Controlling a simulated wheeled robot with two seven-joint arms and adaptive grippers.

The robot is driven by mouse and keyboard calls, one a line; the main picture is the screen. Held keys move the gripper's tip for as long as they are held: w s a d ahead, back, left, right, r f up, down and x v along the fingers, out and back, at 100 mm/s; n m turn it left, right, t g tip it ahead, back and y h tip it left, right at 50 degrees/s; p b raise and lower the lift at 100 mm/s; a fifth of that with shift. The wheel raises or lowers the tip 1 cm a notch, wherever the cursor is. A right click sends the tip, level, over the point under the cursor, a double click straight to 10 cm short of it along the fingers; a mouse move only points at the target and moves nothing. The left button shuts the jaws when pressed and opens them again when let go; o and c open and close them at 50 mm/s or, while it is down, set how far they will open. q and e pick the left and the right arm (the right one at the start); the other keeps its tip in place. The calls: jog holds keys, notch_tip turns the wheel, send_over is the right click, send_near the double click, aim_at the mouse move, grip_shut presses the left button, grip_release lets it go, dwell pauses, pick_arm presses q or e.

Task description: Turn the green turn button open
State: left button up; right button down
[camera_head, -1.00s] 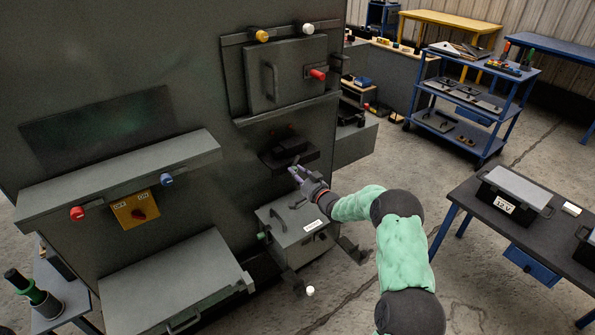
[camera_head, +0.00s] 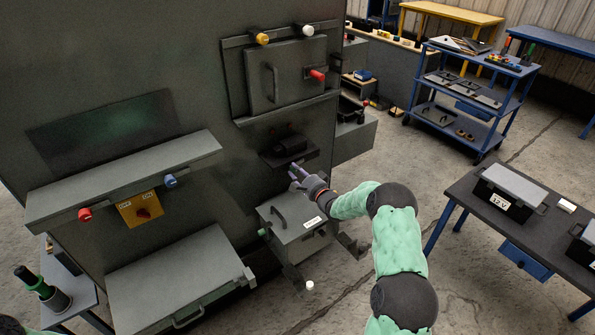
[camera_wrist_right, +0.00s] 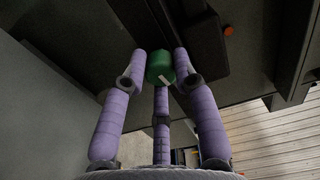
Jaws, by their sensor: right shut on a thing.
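In the right wrist view the green turn button (camera_wrist_right: 160,66) is a short green cylinder with a white mark on its face. My right gripper (camera_wrist_right: 161,72) has its purple fingers closed around it, two at the sides and one below. In the head view my right gripper (camera_head: 295,172) is at the grey cabinet, just under a small dark ledge (camera_head: 293,158). The green button cannot be made out there. My left gripper is not in view.
A grey box (camera_head: 297,228) with a handle and white label sits just below my right gripper; a green knob (camera_head: 262,232) shows on its left side. Above is a cabinet door (camera_head: 290,75) with a red knob. A dark table (camera_head: 480,225) stands at right.

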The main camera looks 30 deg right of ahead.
jog(key=shift+a+f+m, duration=0.4)
jog(key=shift+a+m, duration=0.1)
jog(key=c, duration=1.2)
grip_release()
jog(key=shift+o, duration=1.1)
jog(key=shift+r, duration=0.1)
jog(key=shift+d+r, duration=0.2)
jog(key=s, duration=1.2)
jog(key=shift+d, duration=0.4)
